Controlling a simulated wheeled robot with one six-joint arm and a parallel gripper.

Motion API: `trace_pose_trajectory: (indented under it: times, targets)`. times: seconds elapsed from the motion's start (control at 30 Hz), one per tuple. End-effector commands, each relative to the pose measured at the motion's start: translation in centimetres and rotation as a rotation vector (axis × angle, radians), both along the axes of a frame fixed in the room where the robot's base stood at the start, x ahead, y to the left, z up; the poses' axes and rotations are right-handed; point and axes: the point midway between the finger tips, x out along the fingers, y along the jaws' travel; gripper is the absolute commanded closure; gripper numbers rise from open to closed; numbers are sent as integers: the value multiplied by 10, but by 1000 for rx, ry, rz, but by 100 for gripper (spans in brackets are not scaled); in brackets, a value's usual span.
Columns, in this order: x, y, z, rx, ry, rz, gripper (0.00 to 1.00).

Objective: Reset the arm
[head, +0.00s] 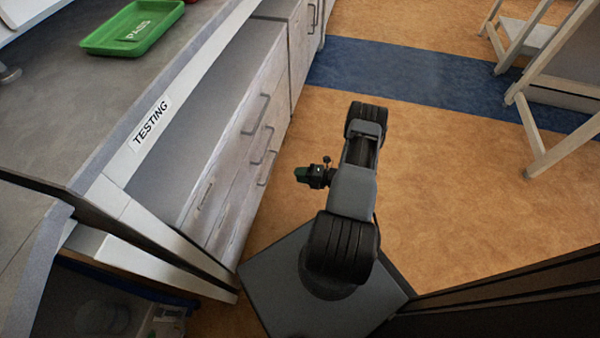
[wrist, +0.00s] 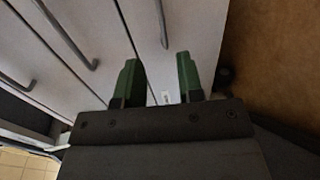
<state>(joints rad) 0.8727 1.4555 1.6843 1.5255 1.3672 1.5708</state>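My gripper (head: 301,174) shows in the head view at the end of my folded arm, left of the arm links and above the floor. It points left toward the drawer fronts and appears apart from them. In the wrist view my gripper (wrist: 157,80) has its two green fingers spread with a clear gap between them. Nothing is held in the gap; only a pale cabinet front shows behind it.
A counter labelled TESTING (head: 150,122) runs along the left, with drawers (head: 235,165) facing my arm. A green PASS tray (head: 134,28) lies on it. A clear bin (head: 100,315) sits below at lower left. A pale frame (head: 530,120) stands at right. Floor (head: 440,160) between is clear.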

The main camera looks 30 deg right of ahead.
Motion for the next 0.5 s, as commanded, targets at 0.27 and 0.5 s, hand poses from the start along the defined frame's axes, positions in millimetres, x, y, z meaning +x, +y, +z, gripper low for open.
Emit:
trace_pose_trajectory:
  times: [0.27, 0.5]
  targets:
    - [0, 0, 1, -2, -2, 3, 65]
    - [15, 10, 71, -149, -99, 171, 65]
